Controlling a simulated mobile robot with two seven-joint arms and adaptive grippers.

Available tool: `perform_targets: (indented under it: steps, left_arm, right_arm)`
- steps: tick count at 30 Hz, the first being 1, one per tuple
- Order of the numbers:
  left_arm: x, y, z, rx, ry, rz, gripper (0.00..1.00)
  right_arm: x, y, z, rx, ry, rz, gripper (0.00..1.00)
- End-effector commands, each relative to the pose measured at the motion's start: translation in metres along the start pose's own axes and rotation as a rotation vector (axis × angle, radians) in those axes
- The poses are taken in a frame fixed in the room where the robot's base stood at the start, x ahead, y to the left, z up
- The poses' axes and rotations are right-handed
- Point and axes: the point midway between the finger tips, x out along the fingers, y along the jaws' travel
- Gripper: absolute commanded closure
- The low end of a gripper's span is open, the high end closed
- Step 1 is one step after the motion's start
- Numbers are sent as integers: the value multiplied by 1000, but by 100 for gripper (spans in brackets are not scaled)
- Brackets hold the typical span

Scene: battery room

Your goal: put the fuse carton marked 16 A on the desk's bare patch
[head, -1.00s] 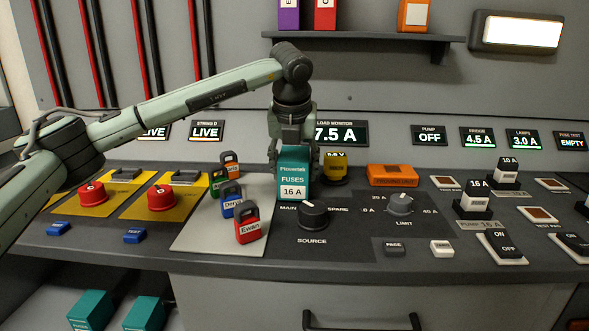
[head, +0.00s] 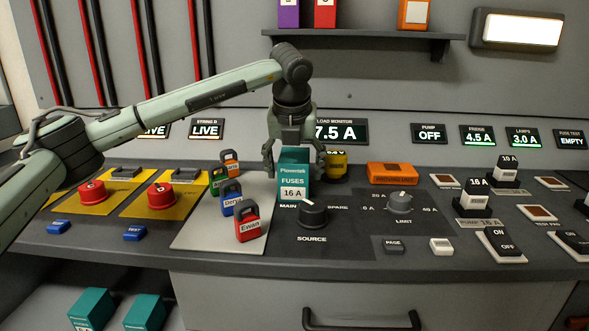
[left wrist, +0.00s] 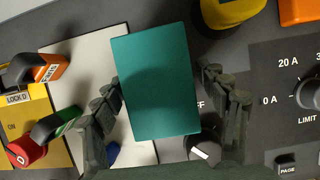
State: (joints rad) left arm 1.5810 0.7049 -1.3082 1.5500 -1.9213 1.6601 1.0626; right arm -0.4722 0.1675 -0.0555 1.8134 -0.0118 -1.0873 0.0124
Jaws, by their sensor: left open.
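The teal fuse carton marked 16 A (head: 293,180) stands upright on the desk (head: 160,258), behind the SOURCE knob (head: 312,213) and beside the light grey plate's right edge. Its plain teal top fills the middle of the left wrist view (left wrist: 158,82). My left gripper (head: 295,168) points down over the carton, open, with one finger on each side. In the left wrist view (left wrist: 160,92) the left finger is very close to the carton and the right finger shows a gap. The carton's base is partly hidden by the knob. My right gripper is not in view.
Several tagged padlocks, including a red one (head: 248,222), stand on the light grey plate (head: 190,235) left of the carton. A yellow item (head: 335,165) and an orange box (head: 391,174) are right of it. Two more teal cartons (head: 92,309) lie below the desk.

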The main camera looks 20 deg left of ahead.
Motion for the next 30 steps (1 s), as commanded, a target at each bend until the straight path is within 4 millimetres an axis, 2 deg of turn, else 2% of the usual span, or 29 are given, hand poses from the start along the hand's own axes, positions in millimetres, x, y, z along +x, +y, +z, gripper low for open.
perform_targets:
  steps: [4, 12, 15, 21, 30]
  left_arm:
    - [-26, -1, 1, 1, -6, -4, 27]
    - [-84, -1, 1, 0, -5, -3, 27]
    - [-100, -1, 0, 1, -4, -3, 27]
    - [-117, 0, 0, 0, -2, -1, 27]
    - [-119, 0, 0, 0, -2, -1, 27]
  right_arm:
    - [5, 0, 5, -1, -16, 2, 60]
    - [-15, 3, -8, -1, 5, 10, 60]
    - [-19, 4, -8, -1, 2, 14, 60]
    - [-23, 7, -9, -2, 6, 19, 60]
    - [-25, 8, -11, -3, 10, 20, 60]
